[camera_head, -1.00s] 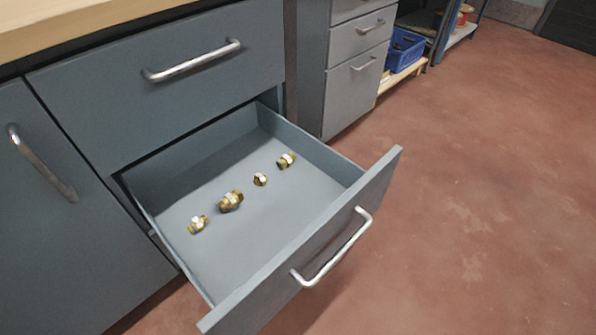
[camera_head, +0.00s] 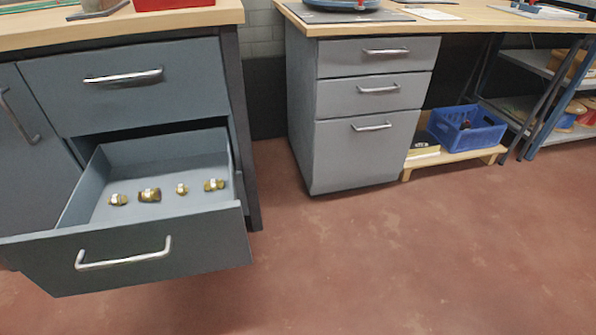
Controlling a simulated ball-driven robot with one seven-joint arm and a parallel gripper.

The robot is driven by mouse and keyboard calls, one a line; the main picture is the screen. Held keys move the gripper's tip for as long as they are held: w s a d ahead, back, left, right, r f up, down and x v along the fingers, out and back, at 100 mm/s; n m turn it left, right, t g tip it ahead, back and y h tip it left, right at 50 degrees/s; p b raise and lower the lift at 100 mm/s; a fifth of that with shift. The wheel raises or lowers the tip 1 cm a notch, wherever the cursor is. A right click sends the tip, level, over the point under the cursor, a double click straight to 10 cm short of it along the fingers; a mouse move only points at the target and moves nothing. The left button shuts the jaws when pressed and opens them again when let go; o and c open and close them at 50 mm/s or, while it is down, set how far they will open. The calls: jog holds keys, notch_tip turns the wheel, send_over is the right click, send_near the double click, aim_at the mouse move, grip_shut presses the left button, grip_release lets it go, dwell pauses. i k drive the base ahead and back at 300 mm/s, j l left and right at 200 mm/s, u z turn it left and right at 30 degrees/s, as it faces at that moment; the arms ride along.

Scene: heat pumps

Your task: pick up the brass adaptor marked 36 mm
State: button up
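Several brass adaptors lie in a row on the floor of an open grey drawer (camera_head: 125,262) at the left. From left to right they are a small adaptor (camera_head: 118,199), a larger one (camera_head: 150,195), a short one (camera_head: 181,189) and another small one (camera_head: 213,185). Each carries a pale patch, but any marking is too small to read, so I cannot tell which is marked 36 mm. My gripper is not in view.
The drawer sticks out from a grey cabinet (camera_head: 125,83) under a wooden worktop. A second drawer unit (camera_head: 367,155) stands to the right, with a blue crate (camera_head: 466,130) on a low wooden shelf beside it. The red-brown floor in front is clear.

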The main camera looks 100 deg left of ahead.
aim_at(181, 190)
jog(key=i+u, duration=0.1)
jog(key=u, duration=0.3)
jog(key=i+u, duration=0.1)
jog(key=u, duration=0.35)
jog(key=l+u, duration=0.1)
jog(key=u, duration=0.3)
jog(key=i+l+u, duration=0.1)
jog(key=u, duration=0.35)
